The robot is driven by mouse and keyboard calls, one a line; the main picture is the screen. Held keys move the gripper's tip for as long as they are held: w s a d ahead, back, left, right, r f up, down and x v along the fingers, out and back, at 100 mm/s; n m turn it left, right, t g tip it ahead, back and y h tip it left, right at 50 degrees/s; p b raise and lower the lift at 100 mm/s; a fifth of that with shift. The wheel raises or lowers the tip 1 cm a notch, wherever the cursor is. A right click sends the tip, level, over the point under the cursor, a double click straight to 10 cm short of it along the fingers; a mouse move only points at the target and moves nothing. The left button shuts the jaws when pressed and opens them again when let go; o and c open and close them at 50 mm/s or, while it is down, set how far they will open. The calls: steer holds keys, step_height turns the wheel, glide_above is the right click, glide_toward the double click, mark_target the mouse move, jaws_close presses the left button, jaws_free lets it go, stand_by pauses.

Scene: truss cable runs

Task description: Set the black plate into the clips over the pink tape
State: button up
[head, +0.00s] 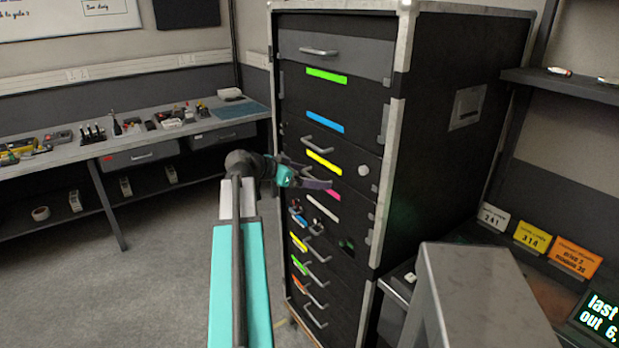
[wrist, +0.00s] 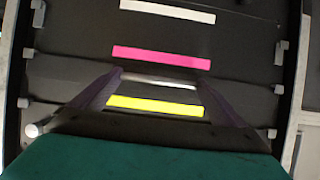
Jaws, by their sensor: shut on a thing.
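The black plate (wrist: 60,78) lies across the rack front between the pink tape (wrist: 162,58) and the yellow tape (wrist: 155,106) in the wrist view, which is upside down relative to the head view. My gripper (wrist: 162,80) is shut on it, with its purple fingers at the silver handle (wrist: 158,82). Pale clips (wrist: 280,50) line both sides of the rack. I cannot tell whether the plate sits in them. In the head view my gripper (head: 318,183) is just above the pink tape (head: 320,193) and hides most of the plate.
The tall black rack (head: 430,80) holds several panels with coloured tapes. A white knob (head: 361,170) sticks out right of the yellow tape, near my gripper. A cluttered bench (head: 80,150) stands at left. Open floor (head: 150,270) lies in front of it.

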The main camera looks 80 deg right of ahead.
steer(key=shift+s, duration=0.1)
stand_by(0.5)
steer(key=o, duration=1.4)
steer(key=shift+f, duration=0.1)
steer(key=shift+a, duration=0.1)
steer(key=b+v, duration=0.2)
steer(key=v, duration=1.1)
steer(key=shift+b, duration=0.35)
steer(key=shift+a, duration=0.15)
steer(key=shift+w+a, duration=0.1)
steer(key=shift+w, duration=0.2)
steer(key=w+a, duration=0.4)
steer(key=w, duration=0.1)
steer(key=shift+a+b, duration=0.3)
steer(key=shift+b, duration=0.15)
